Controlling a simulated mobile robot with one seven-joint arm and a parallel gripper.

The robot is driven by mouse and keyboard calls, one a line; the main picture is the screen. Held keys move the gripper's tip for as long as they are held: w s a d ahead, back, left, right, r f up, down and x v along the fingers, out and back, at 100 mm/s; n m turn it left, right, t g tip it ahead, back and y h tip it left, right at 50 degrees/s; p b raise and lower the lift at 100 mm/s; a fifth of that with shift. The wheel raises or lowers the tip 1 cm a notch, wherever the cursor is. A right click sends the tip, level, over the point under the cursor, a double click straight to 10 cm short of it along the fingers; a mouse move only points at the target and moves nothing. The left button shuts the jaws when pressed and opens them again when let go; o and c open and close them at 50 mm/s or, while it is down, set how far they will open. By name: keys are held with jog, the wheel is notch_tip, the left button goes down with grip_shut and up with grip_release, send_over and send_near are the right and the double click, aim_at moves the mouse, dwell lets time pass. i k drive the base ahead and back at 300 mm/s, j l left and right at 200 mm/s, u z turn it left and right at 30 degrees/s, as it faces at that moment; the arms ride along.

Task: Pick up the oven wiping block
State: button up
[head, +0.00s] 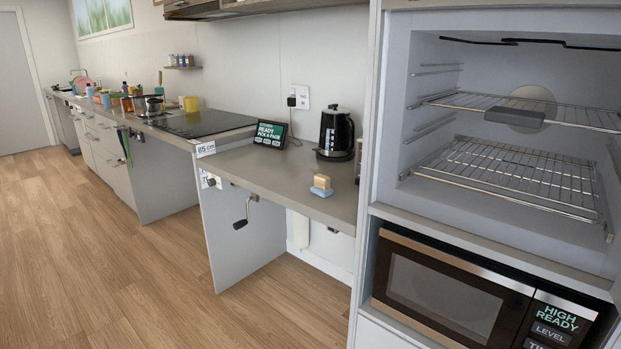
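A small block (322,186) with a tan wooden upper part and a light blue base stands on the grey counter (262,172), near its front edge. A dark grey block (515,117) lies on the upper wire rack (572,113) inside the open oven (440,140) at the right. I cannot tell for certain which of these is the oven wiping block. Both lie free, with nothing holding them. My gripper is not in view.
A black kettle (336,132) and a small display (270,133) stand behind the tan and blue block. A crank handle (243,214) sticks out below the counter's front. A microwave (455,290) sits under the oven. The wooden floor (120,270) is clear.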

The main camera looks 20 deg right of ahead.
aim_at(321, 188)
jog(key=i, duration=1.15)
